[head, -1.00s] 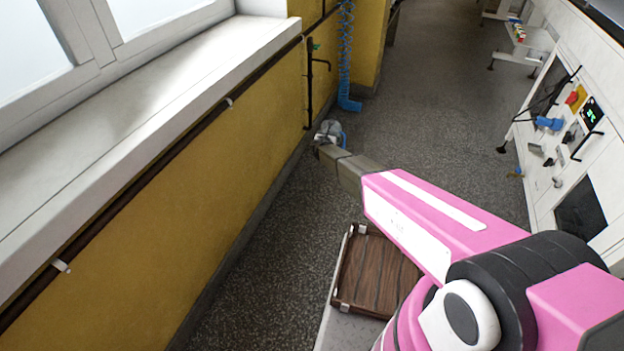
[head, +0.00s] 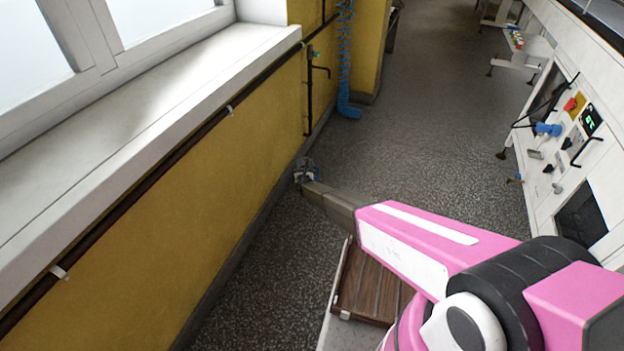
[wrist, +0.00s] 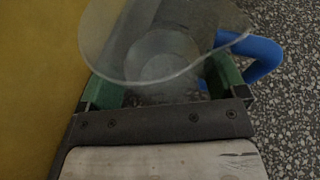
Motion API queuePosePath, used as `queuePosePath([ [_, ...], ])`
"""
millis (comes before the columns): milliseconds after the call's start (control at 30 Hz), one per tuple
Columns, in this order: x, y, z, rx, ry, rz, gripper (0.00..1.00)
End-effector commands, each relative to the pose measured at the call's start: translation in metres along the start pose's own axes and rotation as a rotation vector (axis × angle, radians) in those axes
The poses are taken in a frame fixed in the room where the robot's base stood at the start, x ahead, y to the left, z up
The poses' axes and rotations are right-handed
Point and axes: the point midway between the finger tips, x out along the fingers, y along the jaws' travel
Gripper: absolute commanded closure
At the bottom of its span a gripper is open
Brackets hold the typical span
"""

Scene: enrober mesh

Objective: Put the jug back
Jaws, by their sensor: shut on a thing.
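The jug (wrist: 165,50) is clear, with a wide rim and a blue handle on its right side in the wrist view. My gripper (wrist: 166,88) is shut on it, with one green finger on each side of its body. In the head view my gripper (head: 305,176) is at the far end of my arm, close to the yellow wall. There the jug (head: 304,163) is small and partly hidden, over the floor beside the wall's foot. I cannot tell whether it touches the floor, or whether it holds anything.
The yellow wall (head: 200,235) with a dark pipe and white sill runs along the left. A coiled blue hose (head: 346,60) hangs farther along it. A white machine (head: 575,140) with knobs and handles stands on the right. Speckled floor (head: 440,120) lies open between them.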

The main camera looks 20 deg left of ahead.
Motion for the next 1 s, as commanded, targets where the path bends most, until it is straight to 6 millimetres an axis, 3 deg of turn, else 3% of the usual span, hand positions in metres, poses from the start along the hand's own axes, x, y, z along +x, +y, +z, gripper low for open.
queuePosePath([
  [100,0.025,-0.016,-0.008,-0.001,-0.001,-0.002,0.55],
  [300,0.052,-0.036,-0.017,-0.001,-0.001,-0.001,0.55],
  [567,0.061,-0.044,-0.023,-0.001,-0.001,-0.001,0.55],
  [833,0.074,-0.043,-0.054,-0.001,-0.001,-0.001,0.55],
  [1000,0.073,-0.044,-0.057,0.000,-0.002,-0.001,0.55],
])
